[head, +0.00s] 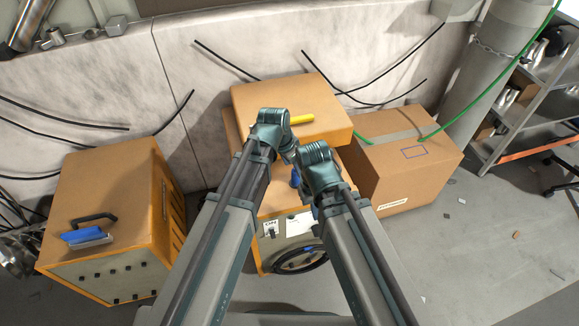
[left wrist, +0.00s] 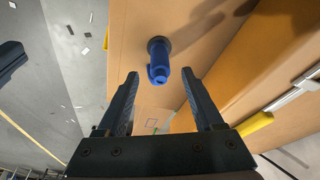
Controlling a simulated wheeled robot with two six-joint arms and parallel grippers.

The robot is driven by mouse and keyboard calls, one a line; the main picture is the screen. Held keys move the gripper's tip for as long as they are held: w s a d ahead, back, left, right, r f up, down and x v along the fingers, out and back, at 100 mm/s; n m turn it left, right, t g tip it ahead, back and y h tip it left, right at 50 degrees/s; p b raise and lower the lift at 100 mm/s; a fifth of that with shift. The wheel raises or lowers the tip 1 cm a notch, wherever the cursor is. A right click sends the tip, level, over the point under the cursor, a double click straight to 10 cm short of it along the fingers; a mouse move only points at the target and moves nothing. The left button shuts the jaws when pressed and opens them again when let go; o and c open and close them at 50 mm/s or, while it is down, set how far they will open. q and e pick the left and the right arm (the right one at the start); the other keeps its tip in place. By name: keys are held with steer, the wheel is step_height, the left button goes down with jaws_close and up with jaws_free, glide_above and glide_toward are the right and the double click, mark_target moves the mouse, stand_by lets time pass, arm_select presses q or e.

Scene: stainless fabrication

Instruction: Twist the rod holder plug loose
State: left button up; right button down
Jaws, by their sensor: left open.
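The rod holder plug is a blue cylinder with a side lug. In the left wrist view the plug (left wrist: 158,66) sits in a dark round socket (left wrist: 158,44) on a flat orange panel. My left gripper (left wrist: 160,74) is open, its two dark fingers on either side of the plug with a gap to each; I see no contact. In the head view a bit of blue (head: 295,178) shows between my arms on the orange machine (head: 265,205), and my left gripper (head: 290,153) points down toward it. My right gripper (head: 308,192) is lower, its fingers mostly hidden by its wrist.
A taped carton (head: 400,155) stands on the right. Another orange cabinet (head: 115,200) stands on the left. A green cable (head: 480,95) and black cables hang behind. The right floor is mostly clear.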

mark_target(296, 177)
arm_select(q)
steer(key=b+x, duration=0.4)
steer(key=x, duration=0.1)
steer(key=shift+f, duration=0.3)
jaws_close()
stand_by(0.4)
